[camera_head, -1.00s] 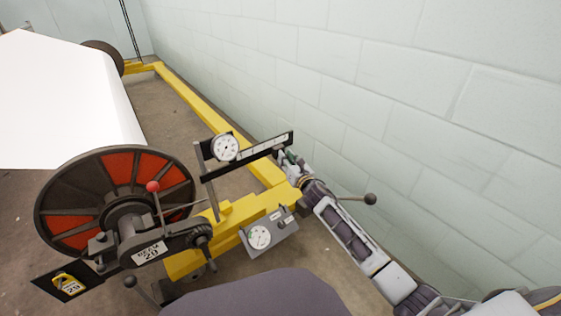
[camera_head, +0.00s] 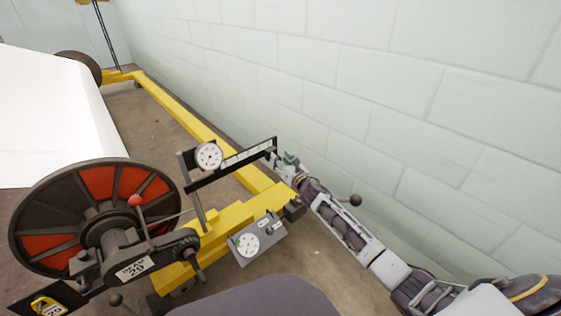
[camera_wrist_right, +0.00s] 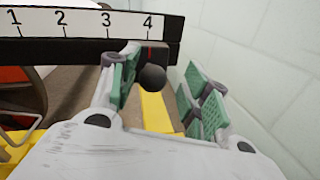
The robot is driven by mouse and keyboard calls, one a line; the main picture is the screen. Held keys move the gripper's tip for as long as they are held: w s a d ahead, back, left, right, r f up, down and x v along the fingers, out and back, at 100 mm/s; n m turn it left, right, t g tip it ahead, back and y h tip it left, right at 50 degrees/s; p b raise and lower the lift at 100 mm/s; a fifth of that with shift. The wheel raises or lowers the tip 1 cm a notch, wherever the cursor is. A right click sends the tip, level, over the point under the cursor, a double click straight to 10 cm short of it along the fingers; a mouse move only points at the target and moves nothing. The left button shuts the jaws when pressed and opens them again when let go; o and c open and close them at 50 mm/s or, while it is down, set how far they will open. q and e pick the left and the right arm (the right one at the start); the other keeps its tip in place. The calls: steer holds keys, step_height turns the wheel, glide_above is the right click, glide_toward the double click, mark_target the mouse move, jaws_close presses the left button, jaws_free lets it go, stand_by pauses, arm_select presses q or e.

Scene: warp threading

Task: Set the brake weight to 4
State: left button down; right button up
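The brake scale bar (camera_head: 232,162) is a black beam with a white strip, seen in the right wrist view numbered 1 to 4 (camera_wrist_right: 83,30). A black slider with a red line (camera_wrist_right: 149,52) sits on it, the line directly under the 4. Its round black knob (camera_wrist_right: 152,78) faces my right gripper (camera_wrist_right: 165,92). The green-padded fingers are apart; the left finger is close beside the knob, and a gap separates the knob from the right finger. In the head view my right gripper (camera_head: 287,161) is at the bar's outer end. My left gripper is out of view.
A round dial (camera_head: 209,156) stands at the bar's inner end, above the yellow frame (camera_head: 230,220). A lower gauge box (camera_head: 248,244), the red-and-black beam wheel (camera_head: 65,215) and a red-knobbed lever (camera_head: 135,200) are nearby. A block wall (camera_head: 400,110) runs along the right.

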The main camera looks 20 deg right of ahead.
steer(key=shift+s+a, duration=0.1)
steer(key=s+d, duration=0.2)
steer(key=s, duration=0.9)
steer(key=shift+s, duration=0.35)
stand_by(0.6)
steer(key=shift+f, duration=0.1)
stand_by(0.5)
